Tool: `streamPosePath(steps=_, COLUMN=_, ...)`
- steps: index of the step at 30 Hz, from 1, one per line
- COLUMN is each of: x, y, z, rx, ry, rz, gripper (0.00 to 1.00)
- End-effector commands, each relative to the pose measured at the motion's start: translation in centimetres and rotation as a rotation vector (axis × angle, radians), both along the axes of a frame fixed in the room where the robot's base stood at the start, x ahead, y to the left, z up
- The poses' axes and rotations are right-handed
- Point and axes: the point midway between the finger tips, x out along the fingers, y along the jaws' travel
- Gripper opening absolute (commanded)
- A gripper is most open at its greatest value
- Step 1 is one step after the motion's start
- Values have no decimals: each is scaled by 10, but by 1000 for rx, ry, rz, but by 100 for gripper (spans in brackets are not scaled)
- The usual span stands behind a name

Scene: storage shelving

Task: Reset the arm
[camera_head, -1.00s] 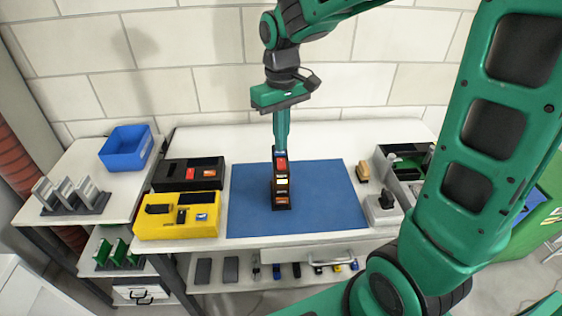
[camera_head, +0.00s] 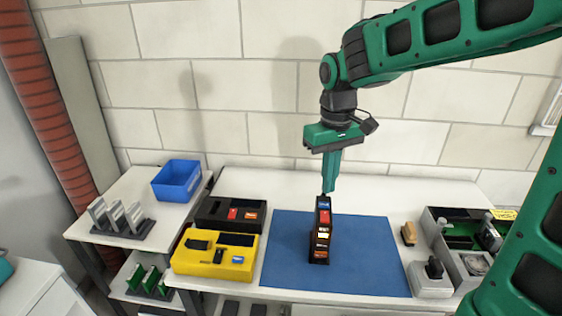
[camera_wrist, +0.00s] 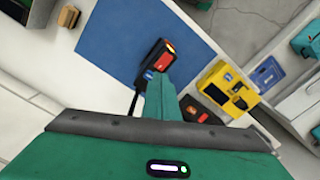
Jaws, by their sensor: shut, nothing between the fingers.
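My gripper (camera_head: 328,188) is green and points down, with its fingers shut together and nothing between them. Its tip is just above, or appears close over, a black upright holder (camera_head: 319,238) with red, blue, white and orange pieces in it. Any gap between tip and holder is hard to judge. In the wrist view the shut fingers (camera_wrist: 160,92) reach toward the same holder (camera_wrist: 157,60). The holder stands upright on a blue mat (camera_head: 375,255) on the white table.
Left of the mat are a yellow tray (camera_head: 214,268), a black tray (camera_head: 212,217) and a blue bin (camera_head: 177,181). A rack of grey plates (camera_head: 122,232) stands far left. Right are a tan block (camera_head: 408,233), a grey device (camera_head: 430,286) and a grey divided box (camera_head: 466,225). The wall is behind.

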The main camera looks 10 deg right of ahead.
Motion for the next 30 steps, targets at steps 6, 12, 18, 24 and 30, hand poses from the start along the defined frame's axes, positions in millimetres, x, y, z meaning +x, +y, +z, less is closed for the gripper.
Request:
streamPosePath(steps=6, x=-35, y=-53, z=2, rx=-18, ry=-6, rz=-147, gripper=0)
streamPosePath(steps=12, x=-121, y=-132, z=-7, rx=-28, ry=-6, rz=-439, gripper=0)
streamPosePath(steps=18, x=-199, y=-169, z=-26, rx=-8, ry=2, rz=-666, gripper=0)
streamPosePath(steps=24, x=-232, y=-176, z=-38, rx=7, ry=9, rz=-760, gripper=0)
streamPosePath(steps=30, x=-234, y=-177, z=-38, rx=7, ry=9, rz=-766, gripper=0)
